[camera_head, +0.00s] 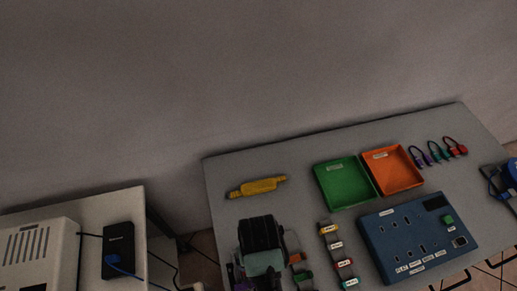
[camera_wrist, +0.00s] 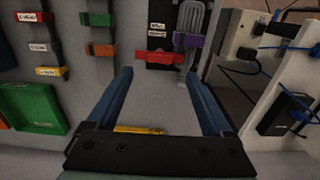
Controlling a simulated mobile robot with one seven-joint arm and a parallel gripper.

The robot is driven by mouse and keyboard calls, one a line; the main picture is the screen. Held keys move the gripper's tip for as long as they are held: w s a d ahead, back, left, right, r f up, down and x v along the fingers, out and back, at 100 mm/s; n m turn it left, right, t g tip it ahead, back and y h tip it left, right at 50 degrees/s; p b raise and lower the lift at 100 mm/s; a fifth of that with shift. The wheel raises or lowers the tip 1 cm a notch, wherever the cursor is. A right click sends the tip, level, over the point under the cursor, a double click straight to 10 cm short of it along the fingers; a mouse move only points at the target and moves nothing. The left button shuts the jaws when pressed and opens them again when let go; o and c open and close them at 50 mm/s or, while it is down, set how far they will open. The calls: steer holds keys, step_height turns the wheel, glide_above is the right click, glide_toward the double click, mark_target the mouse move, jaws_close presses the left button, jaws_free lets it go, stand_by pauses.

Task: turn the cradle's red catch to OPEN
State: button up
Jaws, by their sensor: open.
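In the wrist view a dark upright holder, which looks like the cradle (camera_wrist: 160,15), stands at the top centre with small white labels too small to read. A red bar (camera_wrist: 152,57), likely the catch, lies across its near end. Whether it sits at OPEN cannot be told. My gripper (camera_wrist: 158,74) is open and empty, its two blue fingers wide apart. In the picture the red bar lies just beyond and between the fingertips; any contact cannot be made out. In the head view my wrist hides this spot.
A purple clip (camera_wrist: 190,41) on a grey strip is right of the red bar; an orange clip (camera_wrist: 101,50) is left. A yellow tool (camera_head: 258,186), green tray (camera_head: 345,204), orange tray (camera_head: 392,190) and blue socket panel (camera_head: 375,235) are on the table. A white side table (camera_head: 125,205) stands left.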

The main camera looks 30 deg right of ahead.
step_height(320, 180, down, 8)
steer(key=shift+w+r, duration=0.15)
steer(key=shift+r, duration=0.1)
steer(key=shift+c, duration=0.2)
jaws_close()
